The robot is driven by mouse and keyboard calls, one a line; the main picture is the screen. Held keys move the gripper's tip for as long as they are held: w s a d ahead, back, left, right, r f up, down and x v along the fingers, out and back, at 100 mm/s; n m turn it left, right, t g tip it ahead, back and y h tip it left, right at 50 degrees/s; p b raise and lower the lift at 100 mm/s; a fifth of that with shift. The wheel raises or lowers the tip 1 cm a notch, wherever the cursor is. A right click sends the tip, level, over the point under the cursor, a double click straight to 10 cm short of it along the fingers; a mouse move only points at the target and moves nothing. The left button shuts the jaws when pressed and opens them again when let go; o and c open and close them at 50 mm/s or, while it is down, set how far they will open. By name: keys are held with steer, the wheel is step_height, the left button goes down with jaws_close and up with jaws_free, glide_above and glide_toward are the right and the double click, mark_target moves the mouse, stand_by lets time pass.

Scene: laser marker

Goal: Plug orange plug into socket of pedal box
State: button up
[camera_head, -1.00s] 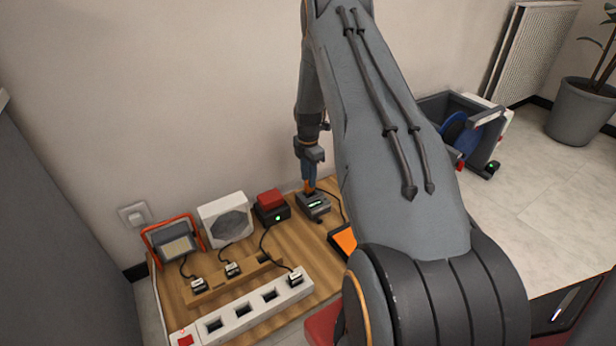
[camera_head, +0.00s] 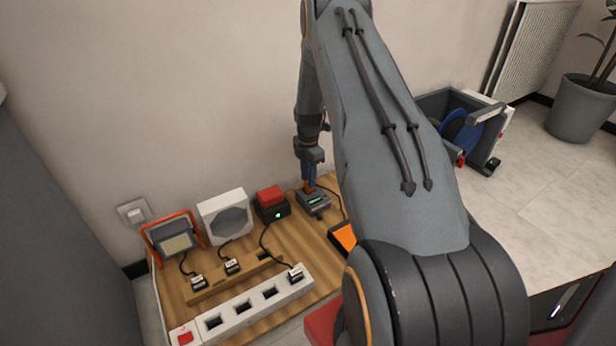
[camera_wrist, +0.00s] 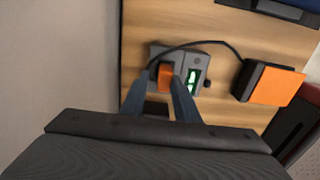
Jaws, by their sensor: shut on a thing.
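The orange plug (camera_wrist: 165,76) is held between the two blue-grey fingers of my gripper (camera_wrist: 161,88), which is shut on it. In the wrist view the plug is at or just above the grey box (camera_wrist: 202,60) with a lit green display. Whether it is seated in a socket there cannot be told. In the head view my gripper (camera_head: 309,185) points down at the same grey box (camera_head: 316,203) near the wall. A black cable (camera_wrist: 215,42) runs from the plug to the pedal (camera_wrist: 272,84) with an orange top; that pedal (camera_head: 344,238) is partly hidden by my arm.
A white power strip (camera_head: 248,308) lies in front. A dark bin (camera_head: 452,103) stands at right.

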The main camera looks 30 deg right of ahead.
steer(key=shift+f, duration=0.6)
steer(key=o, duration=1.2)
step_height(320, 180, up, 8)
steer(key=p, duration=0.2)
steer(key=shift+p, duration=0.35)
step_height(320, 180, up, 6)
steer(key=p, duration=0.3)
steer(key=shift+f, duration=0.1)
